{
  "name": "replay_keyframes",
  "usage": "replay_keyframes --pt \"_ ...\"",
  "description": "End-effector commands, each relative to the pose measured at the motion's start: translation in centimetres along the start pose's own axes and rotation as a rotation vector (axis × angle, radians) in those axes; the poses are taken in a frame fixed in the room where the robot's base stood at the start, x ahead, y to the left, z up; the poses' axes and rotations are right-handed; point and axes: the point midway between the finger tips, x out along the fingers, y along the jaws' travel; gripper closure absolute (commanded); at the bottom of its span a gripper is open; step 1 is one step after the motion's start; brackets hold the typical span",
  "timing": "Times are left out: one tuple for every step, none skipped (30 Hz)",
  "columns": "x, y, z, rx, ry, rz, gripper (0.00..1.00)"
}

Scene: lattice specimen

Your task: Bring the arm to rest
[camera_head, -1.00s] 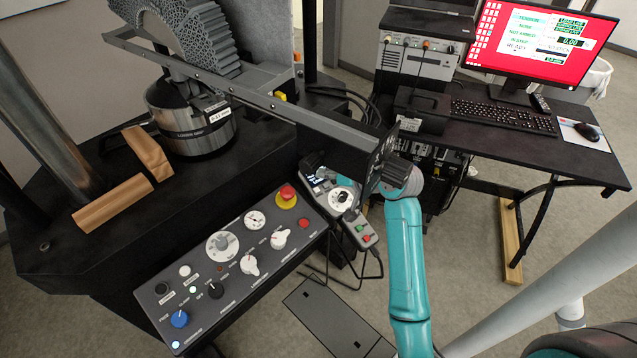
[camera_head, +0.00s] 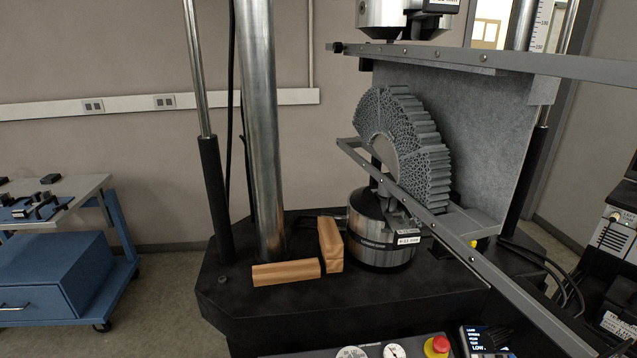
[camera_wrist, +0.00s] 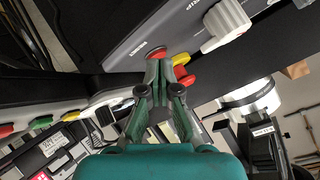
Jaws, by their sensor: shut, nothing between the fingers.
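My teal gripper (camera_wrist: 158,72) shows in the wrist view with its fingertips together and nothing between them. The fingers overlap a red button on a yellow collar (camera_wrist: 181,60) on the grey control panel (camera_wrist: 150,30); I cannot tell whether they touch it. My arm and gripper are not in the head view.
In the head view, a grey lattice specimen (camera_head: 420,135) stands above a silver load cell (camera_head: 378,235) between machine columns. Wooden blocks (camera_head: 287,272) lie on the black base. A grey rail (camera_head: 455,240) crosses in front. A blue cart (camera_head: 65,270) stands left.

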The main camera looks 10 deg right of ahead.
Motion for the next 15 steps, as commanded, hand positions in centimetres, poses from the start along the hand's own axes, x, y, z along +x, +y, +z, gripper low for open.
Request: replay_keyframes --pt "-0.8 -0.1 2.0 -0.013 0.0 0.008 1.0" --pt "-1.3 -0.1 2.9 -0.022 0.006 0.014 1.0" --pt "-2.1 -0.2 4.1 -0.036 0.013 0.021 1.0" --pt "-2.6 -0.2 4.8 -0.047 0.02 0.026 1.0" --pt "-3.2 -0.2 5.7 -0.059 0.025 0.031 1.0" --pt "-4.1 -0.3 6.7 -0.074 0.032 0.037 1.0" --pt "-4.8 -0.3 7.4 -0.088 0.038 0.04 1.0" --pt "-5.4 -0.4 8.1 -0.1 0.044 0.043 1.0" --pt "-6.4 -0.4 9.0 -0.119 0.05 0.048 1.0" --pt "-7.1 -0.5 9.6 -0.133 0.056 0.05 1.0" --pt "-7.9 -0.5 10.2 -0.149 0.062 0.053 1.0" --pt "-8.9 -0.6 11.0 -0.169 0.068 0.054 1.0" --pt "-9.8 -0.6 11.5 -0.186 0.074 0.056 1.0" --pt "-10.6 -0.7 12.0 -0.202 0.079 0.056 1.0" --pt "-11.7 -0.8 12.6 -0.225 0.086 0.056 1.0"
